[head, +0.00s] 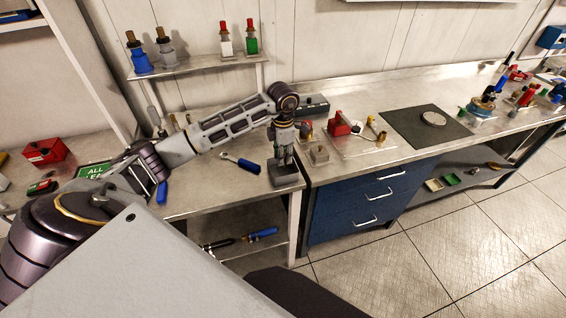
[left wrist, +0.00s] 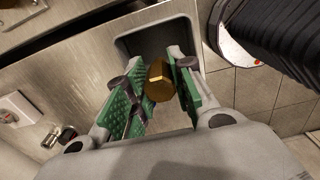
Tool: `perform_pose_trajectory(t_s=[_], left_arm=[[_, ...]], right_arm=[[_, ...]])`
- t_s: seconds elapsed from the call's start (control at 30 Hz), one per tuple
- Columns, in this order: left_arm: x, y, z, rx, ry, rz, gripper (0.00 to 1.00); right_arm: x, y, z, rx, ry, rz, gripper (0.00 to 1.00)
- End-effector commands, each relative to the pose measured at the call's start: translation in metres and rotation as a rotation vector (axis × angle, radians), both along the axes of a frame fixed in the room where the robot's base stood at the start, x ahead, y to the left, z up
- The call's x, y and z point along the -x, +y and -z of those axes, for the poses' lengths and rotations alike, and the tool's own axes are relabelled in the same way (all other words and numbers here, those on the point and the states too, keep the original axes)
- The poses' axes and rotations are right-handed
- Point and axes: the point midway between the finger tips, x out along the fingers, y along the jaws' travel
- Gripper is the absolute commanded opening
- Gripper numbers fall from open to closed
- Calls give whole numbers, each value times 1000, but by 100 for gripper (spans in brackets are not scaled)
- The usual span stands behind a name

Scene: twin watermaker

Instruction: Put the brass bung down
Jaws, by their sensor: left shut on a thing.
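My left gripper (head: 284,160) points down at the right end of the near bench top. In the left wrist view its green-padded fingers (left wrist: 160,85) are shut on the brass bung (left wrist: 158,82), a gold hexagonal piece held between the pads. The bung is hidden or too small to make out in the head view. In the left wrist view the box's rim (left wrist: 122,46) shows behind the bung. I cannot tell how high the bung is above it. My right gripper is not in view.
A blue-handled wrench (head: 240,162) lies on the bench left of the box. On the adjoining bench are a red block (head: 339,124), small brass parts and a dark mat (head: 410,128) with a silver disc (head: 433,118). A bottle shelf (head: 195,66) is behind.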

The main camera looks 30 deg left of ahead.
Motion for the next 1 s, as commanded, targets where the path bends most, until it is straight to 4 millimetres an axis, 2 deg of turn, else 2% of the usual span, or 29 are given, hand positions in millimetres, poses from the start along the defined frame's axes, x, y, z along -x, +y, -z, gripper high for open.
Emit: perform_pose_trajectory(t_s=[0.17, 0.5, 0.97, 1.0], left_arm=[[0, 0, 6, 1, 1, 0, 3], [0, 0, 36, 0, 0, 0, 3], [0, 0, 41, -1, -1, 1, 3], [0, 0, 41, 0, 0, 1, 27]], right_arm=[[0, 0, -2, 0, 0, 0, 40], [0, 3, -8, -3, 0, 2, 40], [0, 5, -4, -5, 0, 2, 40], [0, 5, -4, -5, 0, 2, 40]])
